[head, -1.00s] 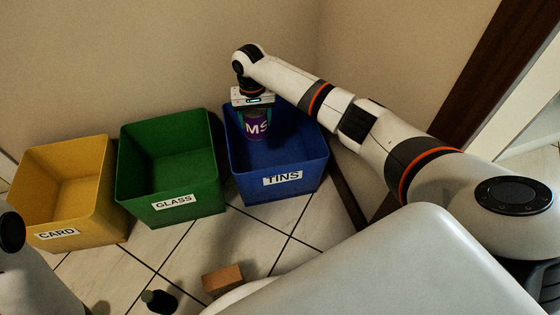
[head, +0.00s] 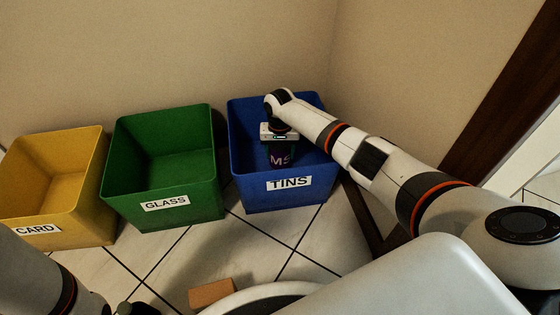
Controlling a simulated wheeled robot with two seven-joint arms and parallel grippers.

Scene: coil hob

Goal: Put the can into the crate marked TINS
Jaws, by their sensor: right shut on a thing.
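The blue crate marked TINS (head: 245,194) stands on the floor at the right of the row of crates. My right gripper (head: 280,145) points down inside the crate's opening, shut on the purple can (head: 280,157). The can shows white letters "MS" and looks upright, within the crate's walls. I cannot tell whether it touches the crate floor.
A green crate marked GLASS (head: 166,222) and a yellow crate marked CARD (head: 80,232) stand to the left. A brown block (head: 212,292) and a dark bottle (head: 136,307) are on the tiled floor in front. Walls rise close behind the crates.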

